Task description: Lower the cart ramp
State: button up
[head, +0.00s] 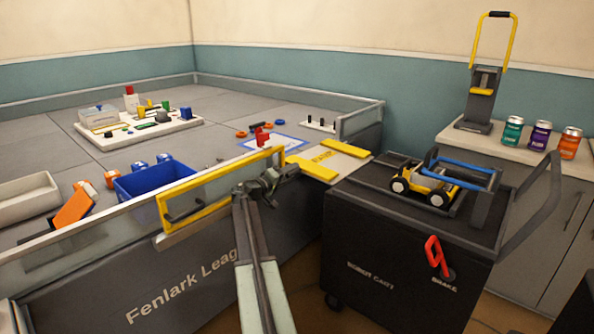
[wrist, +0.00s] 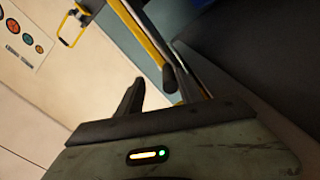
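A pale panel with yellow side pieces, which looks like the ramp (head: 328,160), lies roughly flat between the field's edge and the cart (head: 400,255) in the head view. The lettering on it is hard to read. The dark cart stands at the right. My gripper (head: 268,182) is left of the panel and cart, at the yellow-framed clear gate (head: 200,207) in the field wall. In the wrist view my gripper (wrist: 157,90) has its two dark fingers apart, with nothing clearly held. A yellow bar (wrist: 138,32) passes beyond them; contact cannot be told.
A small yellow robot (head: 425,185) with white wheels sits on the cart by a blue bar (head: 465,172). A red brake handle (head: 433,252) is on the cart's side. A blue bin (head: 155,185) stands on the field. Several cans (head: 541,135) stand on the cabinet.

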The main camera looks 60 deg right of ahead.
jog(key=shift+w+a, duration=0.2)
jog(key=shift+a, duration=1.35)
jog(key=shift+a, duration=0.15)
